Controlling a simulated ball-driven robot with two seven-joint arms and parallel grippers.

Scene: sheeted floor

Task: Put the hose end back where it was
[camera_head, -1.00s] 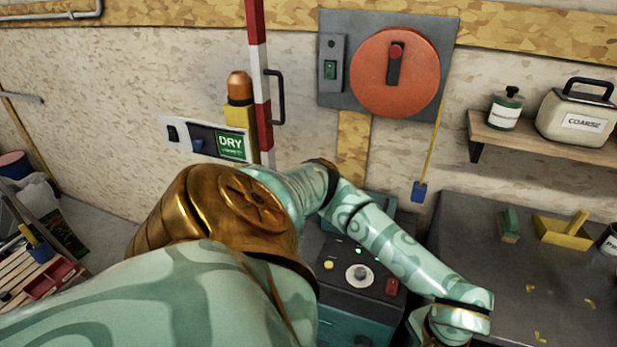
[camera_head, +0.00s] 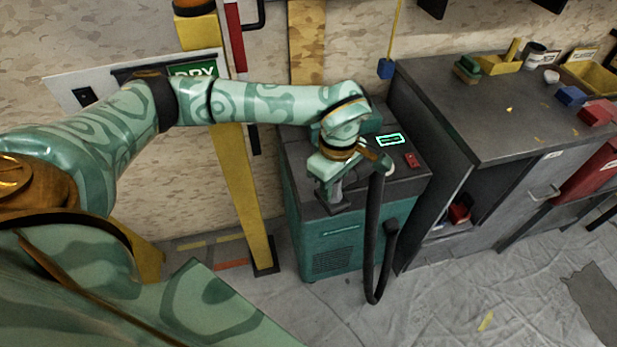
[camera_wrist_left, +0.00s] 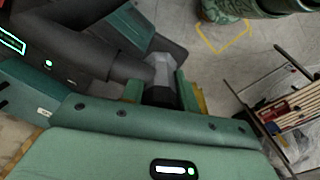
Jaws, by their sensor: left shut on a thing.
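The hose (camera_head: 371,240) is black and hangs in a long loop in front of the teal and dark grey machine (camera_head: 345,250). Its upper end rises to my left gripper (camera_head: 352,170), over the machine's top. My left gripper is shut on the hose end. In the left wrist view, the gripper (camera_wrist_left: 160,92) has green fingers on either side of a dark collar, with a grey faceted piece (camera_wrist_left: 162,68) beyond it. The hand hides much of the hose end in the head view, and I cannot tell whether it touches the machine. My right gripper is out of view.
A dark workbench (camera_head: 480,110) with blocks and tubs stands right of the machine. A yellow post (camera_head: 245,195) stands to its left. A blue tag (camera_head: 386,69) hangs on a yellow cord behind. The sheeted floor (camera_head: 460,290) in front is mostly clear.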

